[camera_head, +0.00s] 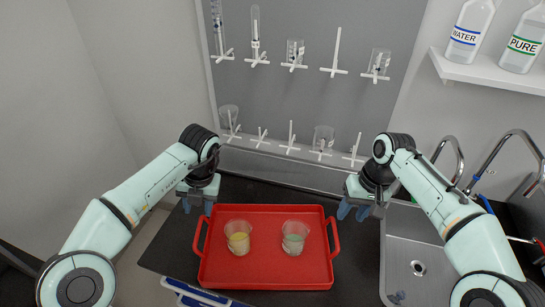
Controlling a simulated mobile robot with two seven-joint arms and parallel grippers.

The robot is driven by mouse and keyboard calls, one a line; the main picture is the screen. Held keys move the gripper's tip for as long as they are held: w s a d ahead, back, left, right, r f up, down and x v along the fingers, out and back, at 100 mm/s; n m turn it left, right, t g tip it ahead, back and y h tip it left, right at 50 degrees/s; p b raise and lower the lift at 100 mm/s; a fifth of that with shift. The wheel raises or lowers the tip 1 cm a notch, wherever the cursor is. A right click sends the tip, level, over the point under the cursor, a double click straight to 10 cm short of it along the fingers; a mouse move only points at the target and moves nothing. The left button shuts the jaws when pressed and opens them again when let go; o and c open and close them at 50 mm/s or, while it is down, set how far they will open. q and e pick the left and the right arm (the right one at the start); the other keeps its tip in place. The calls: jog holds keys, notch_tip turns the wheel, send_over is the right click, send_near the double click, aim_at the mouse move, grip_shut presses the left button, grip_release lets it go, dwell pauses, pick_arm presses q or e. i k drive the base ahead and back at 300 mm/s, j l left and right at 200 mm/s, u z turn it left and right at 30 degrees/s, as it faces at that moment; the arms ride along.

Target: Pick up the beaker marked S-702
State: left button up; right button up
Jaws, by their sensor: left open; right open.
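Two clear beakers stand upright on a red tray (265,273). The left beaker (238,237) holds a yellowish content. The right beaker (294,238) holds a pale greenish content. No marking on either is legible, so I cannot tell which is S-702. My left gripper (197,208) is open and empty above the tray's back left corner, left of the left beaker. My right gripper (353,212) is open and empty beyond the tray's back right corner, right of the right beaker. Neither gripper touches a beaker.
The tray lies on a black counter (350,285) with a metal sink (425,240) and faucets on the right. A grey pegboard (280,100) with glassware on white pegs stands behind.

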aim_at(237, 230)
jog(key=k, duration=1)
